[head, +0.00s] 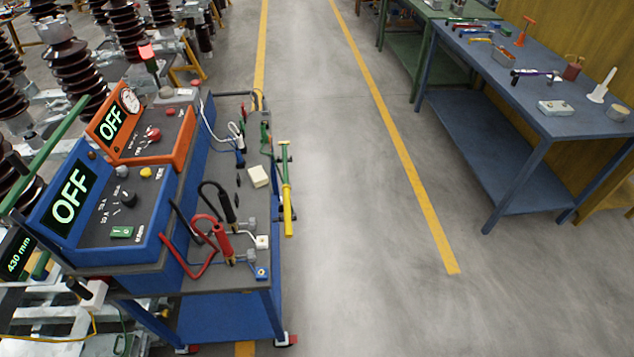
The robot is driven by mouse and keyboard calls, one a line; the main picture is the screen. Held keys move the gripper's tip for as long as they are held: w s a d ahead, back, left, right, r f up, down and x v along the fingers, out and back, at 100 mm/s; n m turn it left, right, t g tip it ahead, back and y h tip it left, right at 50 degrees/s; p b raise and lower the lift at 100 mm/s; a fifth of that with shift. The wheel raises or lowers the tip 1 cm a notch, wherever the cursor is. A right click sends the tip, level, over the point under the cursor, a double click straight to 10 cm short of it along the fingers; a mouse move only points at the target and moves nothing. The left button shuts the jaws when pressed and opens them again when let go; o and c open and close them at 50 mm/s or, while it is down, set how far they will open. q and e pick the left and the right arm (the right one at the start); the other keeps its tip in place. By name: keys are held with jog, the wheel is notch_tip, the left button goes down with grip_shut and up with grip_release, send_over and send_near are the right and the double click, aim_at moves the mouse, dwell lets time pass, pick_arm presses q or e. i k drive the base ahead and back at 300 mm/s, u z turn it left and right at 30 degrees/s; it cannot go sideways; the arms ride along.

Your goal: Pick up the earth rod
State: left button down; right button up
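A rod with a yellow lower part and a green upper part (287,195) stands or hangs along the right side of the blue trolley (262,300). It looks like the earth rod. Its top end has a short green crosspiece, and its lower end is beside the trolley top.
The trolley carries a blue box (150,215) and an orange box (160,125), both reading OFF, plus red and black cable clamps (222,238). A long green bar (55,150) slants at the left. Clear floor (345,220) lies right of the rod. A blue workbench (500,75) stands farther right.

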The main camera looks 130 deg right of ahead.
aim_at(287, 188)
jog(key=z, duration=4.1)
jog(key=i, duration=0.5)
jog(key=z, duration=0.55)
jog(key=k, duration=0.6)
jog(key=z, duration=1)
jog(key=i, duration=1.2)
jog(key=u, duration=0.9)
jog(key=i, duration=0.85)
jog(key=u, duration=0.8)
